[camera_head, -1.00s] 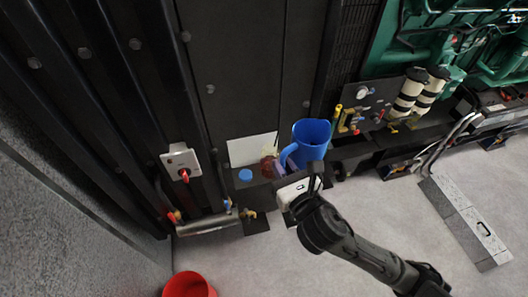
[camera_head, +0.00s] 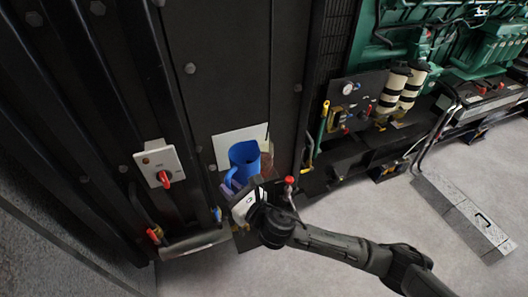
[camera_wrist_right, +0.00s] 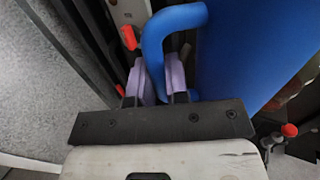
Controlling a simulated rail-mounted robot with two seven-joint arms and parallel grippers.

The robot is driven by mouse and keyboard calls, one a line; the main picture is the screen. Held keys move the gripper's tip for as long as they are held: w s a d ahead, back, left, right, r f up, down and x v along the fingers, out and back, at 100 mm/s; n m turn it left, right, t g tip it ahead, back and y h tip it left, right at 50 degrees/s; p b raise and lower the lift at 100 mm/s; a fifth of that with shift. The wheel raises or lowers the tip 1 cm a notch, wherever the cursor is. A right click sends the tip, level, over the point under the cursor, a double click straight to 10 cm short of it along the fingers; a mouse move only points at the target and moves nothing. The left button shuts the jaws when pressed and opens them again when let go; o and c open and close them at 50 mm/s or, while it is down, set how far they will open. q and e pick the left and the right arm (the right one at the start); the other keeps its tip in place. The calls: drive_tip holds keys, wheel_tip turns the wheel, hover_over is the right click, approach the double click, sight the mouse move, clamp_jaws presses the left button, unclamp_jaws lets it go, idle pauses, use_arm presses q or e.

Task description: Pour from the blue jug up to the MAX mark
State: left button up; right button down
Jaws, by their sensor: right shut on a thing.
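The blue jug (camera_head: 245,163) is in front of the dark wall panel in the head view, left of centre. My right gripper (camera_head: 230,189) is at its handle side. In the right wrist view, the jug's blue handle (camera_wrist_right: 154,50) passes between the purple fingers of the right gripper (camera_wrist_right: 157,76), which is shut on it. The jug's body (camera_wrist_right: 248,50) fills the upper right there. A reddish translucent thing (camera_head: 267,165) shows partly behind the jug. I cannot make out a MAX mark or the liquid level. My left gripper is not in view.
A white sheet (camera_head: 228,139) is behind the jug. A grey switch box (camera_head: 158,162) with a red handle is to the left. A red knob (camera_head: 289,180) stands close right of the jug. Gauge and valves (camera_head: 348,90) are further right. Open floor lies in front.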

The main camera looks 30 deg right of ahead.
sight(230, 155)
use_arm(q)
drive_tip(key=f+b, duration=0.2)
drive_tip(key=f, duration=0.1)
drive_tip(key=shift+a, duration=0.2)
use_arm(e)
drive_tip(key=shift+n+g+y, duration=0.3)
drive_tip(key=shift+y, duration=0.1)
drive_tip(key=f, duration=0.1)
drive_tip(key=w+f, duration=0.1)
drive_tip(key=f, duration=0.2)
drive_tip(key=shift+w+a+f, duration=0.2)
drive_tip(key=shift+w+a, duration=0.05)
drive_tip(key=shift+w, duration=0.1)
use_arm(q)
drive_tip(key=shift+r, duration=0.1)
use_arm(e)
drive_tip(key=shift+r, duration=0.15)
